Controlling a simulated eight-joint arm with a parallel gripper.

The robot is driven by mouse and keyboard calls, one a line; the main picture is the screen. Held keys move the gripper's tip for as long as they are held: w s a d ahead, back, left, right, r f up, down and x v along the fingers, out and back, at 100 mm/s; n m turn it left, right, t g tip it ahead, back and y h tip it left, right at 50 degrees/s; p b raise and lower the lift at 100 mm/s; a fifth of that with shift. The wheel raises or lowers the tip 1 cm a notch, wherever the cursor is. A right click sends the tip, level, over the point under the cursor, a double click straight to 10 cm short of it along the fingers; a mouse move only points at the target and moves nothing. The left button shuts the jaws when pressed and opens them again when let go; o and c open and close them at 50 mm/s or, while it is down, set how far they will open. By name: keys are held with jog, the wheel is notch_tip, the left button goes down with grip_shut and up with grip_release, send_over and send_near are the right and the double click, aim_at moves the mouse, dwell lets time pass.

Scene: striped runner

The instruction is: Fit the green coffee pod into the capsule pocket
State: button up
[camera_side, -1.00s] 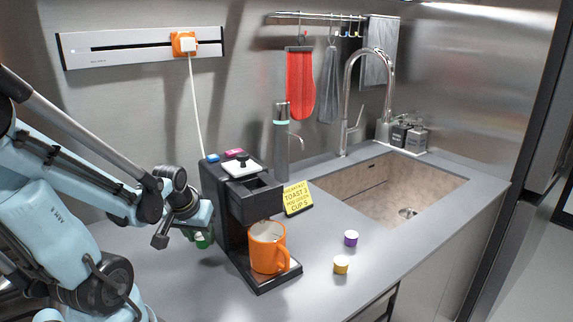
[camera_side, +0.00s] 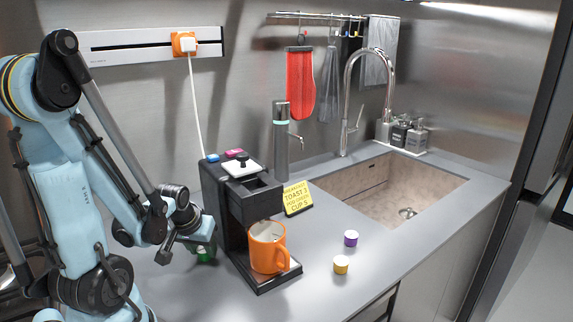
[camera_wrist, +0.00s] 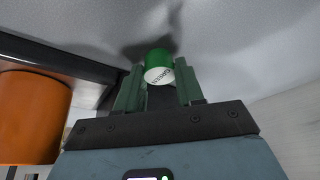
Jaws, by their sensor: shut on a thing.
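The green coffee pod (camera_wrist: 158,62) is held between the fingers of my gripper (camera_wrist: 158,88), its white lettered lid facing the wrist camera. In the side view the green pod (camera_side: 204,254) shows only partly below my gripper (camera_side: 203,248), just left of the black coffee machine (camera_side: 234,222). The capsule pocket (camera_side: 257,184) appears as a dark opening in the machine's top, in front of the raised white-topped lid (camera_side: 240,166). The pod is lower than the pocket and outside the machine.
An orange mug (camera_side: 266,250) stands on the machine's base; it also shows at the left of the wrist view (camera_wrist: 32,118). A purple pod (camera_side: 351,238) and a yellow pod (camera_side: 341,264) stand on the counter. The sink (camera_side: 390,190) is at right.

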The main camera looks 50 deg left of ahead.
jog(key=o, duration=1)
jog(key=shift+f, duration=0.1)
jog(key=shift+v, duration=5.95)
jog(key=shift+o, duration=0.7)
